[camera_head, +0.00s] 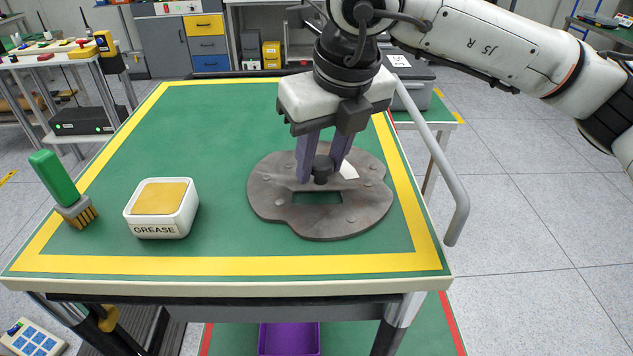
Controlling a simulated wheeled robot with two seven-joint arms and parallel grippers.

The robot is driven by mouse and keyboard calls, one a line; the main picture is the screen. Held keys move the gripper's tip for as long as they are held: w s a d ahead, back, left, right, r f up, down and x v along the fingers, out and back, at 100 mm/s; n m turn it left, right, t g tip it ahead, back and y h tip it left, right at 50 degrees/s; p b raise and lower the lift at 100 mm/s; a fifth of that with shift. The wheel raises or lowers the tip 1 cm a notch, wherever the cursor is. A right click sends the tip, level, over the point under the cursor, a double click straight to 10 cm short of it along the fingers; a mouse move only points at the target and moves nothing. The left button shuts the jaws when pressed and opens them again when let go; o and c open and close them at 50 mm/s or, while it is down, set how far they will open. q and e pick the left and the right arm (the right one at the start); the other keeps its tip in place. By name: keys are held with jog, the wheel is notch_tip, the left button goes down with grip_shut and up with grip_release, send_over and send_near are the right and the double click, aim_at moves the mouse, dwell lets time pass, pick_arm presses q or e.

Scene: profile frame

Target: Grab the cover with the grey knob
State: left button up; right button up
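The cover (275,195) is a flat grey-brown metal plate with a rounded, uneven outline, several rivets and a rectangular slot near its front. It lies on the green table top (200,110). A short dark grey knob (322,176) stands up from its middle. My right gripper (320,172) points down over the cover, with one purple finger on each side of the knob. I cannot tell whether the fingers touch the knob or only stand around it. The right finger's tip is partly hidden behind the knob. My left gripper is not in view.
A white grease box (161,208) with a yellow top stands left of the cover. A green-handled brush (63,190) stands at the table's left edge. A grey rail (440,165) runs along the right edge. The table's back left is clear.

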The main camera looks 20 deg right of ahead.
aim_at(321, 160)
jog(key=c, duration=0.7)
jog(key=shift+r, duration=0.1)
grip_shut()
jog(key=shift+r, duration=0.1)
jog(key=shift+r+p, duration=0.6)
jog(key=shift+r, duration=0.55)
jog(key=shift+r+p, duration=0.35)
jog(key=shift+r, duration=0.4)
